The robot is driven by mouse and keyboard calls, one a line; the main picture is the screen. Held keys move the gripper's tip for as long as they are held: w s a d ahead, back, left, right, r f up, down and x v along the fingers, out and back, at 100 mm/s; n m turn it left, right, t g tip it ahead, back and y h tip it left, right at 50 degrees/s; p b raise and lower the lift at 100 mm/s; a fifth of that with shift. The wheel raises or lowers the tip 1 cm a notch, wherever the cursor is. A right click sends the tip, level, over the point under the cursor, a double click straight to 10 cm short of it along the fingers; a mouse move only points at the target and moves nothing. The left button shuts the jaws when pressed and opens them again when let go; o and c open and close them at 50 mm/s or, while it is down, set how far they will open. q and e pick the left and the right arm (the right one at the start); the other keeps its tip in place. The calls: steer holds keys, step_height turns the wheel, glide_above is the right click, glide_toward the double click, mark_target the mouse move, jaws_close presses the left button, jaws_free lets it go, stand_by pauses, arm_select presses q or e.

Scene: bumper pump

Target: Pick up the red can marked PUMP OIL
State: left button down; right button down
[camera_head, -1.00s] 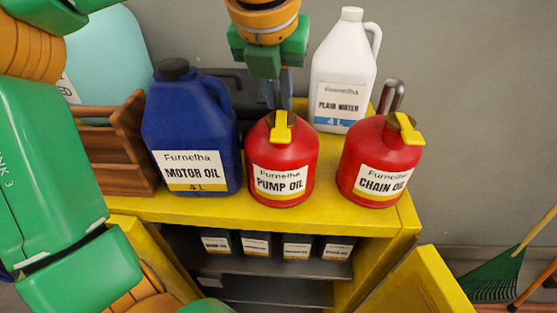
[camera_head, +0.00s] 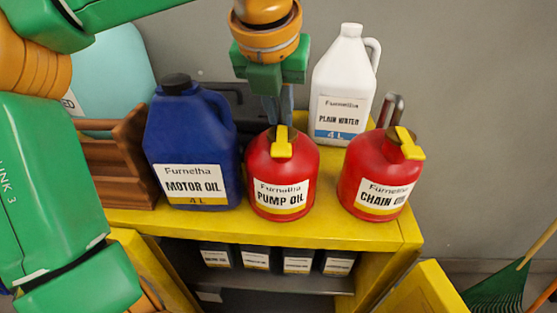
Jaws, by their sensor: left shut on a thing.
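The red can marked PUMP OIL (camera_head: 281,169) stands upright on the yellow cabinet top, its yellow spout piece facing me. My left gripper (camera_head: 278,112) comes down from above, just behind the yellow piece. It is shut on the can's top; the can's top and spout partly hide its fingertips. I cannot tell whether the can's base has left the cabinet top. My right gripper is not in view.
The blue MOTOR OIL jug (camera_head: 190,145) stands close left of the can. The red CHAIN OIL can (camera_head: 380,172) is at right, the white PLAIN WATER jug (camera_head: 343,85) behind. A wooden crate (camera_head: 118,160) is at left. The yellow cabinet (camera_head: 330,230) is open below, with small containers inside.

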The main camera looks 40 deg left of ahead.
arm_select(q)
steer(key=shift+f, duration=0.35)
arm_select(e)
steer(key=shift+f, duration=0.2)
